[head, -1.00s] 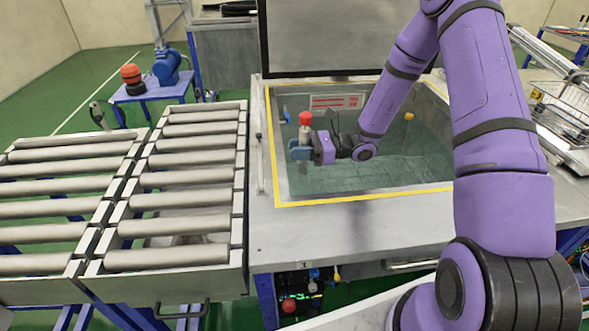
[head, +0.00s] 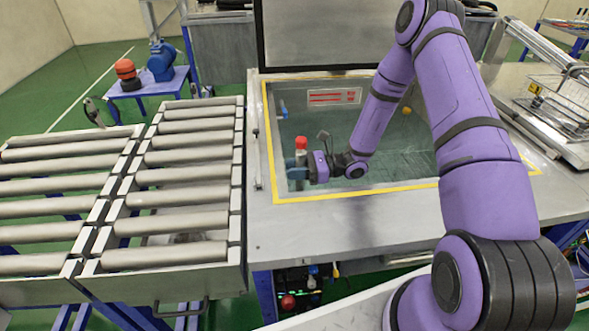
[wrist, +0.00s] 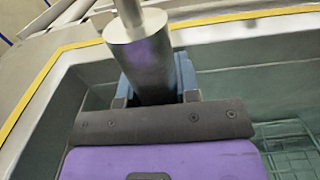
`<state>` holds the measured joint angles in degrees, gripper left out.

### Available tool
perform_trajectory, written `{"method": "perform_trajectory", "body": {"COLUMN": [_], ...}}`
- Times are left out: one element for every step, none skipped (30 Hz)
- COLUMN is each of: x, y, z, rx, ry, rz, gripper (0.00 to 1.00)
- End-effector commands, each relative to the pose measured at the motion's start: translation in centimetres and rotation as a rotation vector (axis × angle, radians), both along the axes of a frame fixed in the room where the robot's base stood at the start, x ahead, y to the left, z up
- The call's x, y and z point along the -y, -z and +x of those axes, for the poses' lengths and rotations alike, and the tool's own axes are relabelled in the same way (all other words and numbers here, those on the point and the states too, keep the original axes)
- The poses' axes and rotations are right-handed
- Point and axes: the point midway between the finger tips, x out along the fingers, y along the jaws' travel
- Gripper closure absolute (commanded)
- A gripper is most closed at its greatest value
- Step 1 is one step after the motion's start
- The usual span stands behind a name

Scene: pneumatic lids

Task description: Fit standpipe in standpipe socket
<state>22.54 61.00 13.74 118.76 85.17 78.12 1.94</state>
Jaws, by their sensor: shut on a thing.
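The standpipe is a grey metal cylinder, seen large in the wrist view (wrist: 142,60), with a thinner neck at its upper end. In the head view its red top (head: 301,141) stands above my gripper (head: 297,170). My gripper is shut on the standpipe, with the blue jaws around it, and holds it roughly upright inside the sunken tank (head: 400,185), near its left wall. The standpipe's lower end is hidden by the jaws. I cannot make out the standpipe socket in either view.
The tank has a yellow-edged rim and a raised lid (head: 318,35) behind it. A small yellow part (head: 406,110) shows on the far wall. A roller conveyor (head: 175,200) stands to the left, a wire basket (head: 560,105) to the right. The tank's right side is open.

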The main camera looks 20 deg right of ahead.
Motion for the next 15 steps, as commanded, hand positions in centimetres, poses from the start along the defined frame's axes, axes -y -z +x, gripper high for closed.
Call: {"method": "perform_trajectory", "body": {"x": [0.0,0.0,0.0,0.0,0.1,0.1,0.1,0.1,0.1,0.1,0.1,0.1,0.1,0.1,0.1], "y": [0.0,0.0,0.0,0.0,-0.1,0.0,0.1,0.2,0.4,0.6,0.8,1.1,1.3,1.6,1.9], "z": [0.0,0.0,0.0,0.0,0.0,0.0,0.0,0.0,0.0,0.0,0.0,0.0,0.0,0.0,0.0], "rx": [0.001,0.001,0.001,0.001,0.000,-0.001,-0.001,-0.002,-0.002,-0.002,-0.002,-0.002,-0.002,-0.001,-0.001], "ry": [0.000,0.000,0.000,0.000,0.000,0.001,0.000,0.000,0.000,0.000,0.000,0.000,0.000,0.000,0.000], "rz": [0.001,0.001,0.000,-0.001,-0.003,-0.009,-0.008,-0.008,-0.008,-0.008,-0.008,-0.008,-0.008,-0.007,-0.007], "gripper": [1.00,1.00,1.00,1.00,1.00,1.00,1.00,1.00,1.00,1.00,1.00,1.00,1.00,1.00,1.00]}}
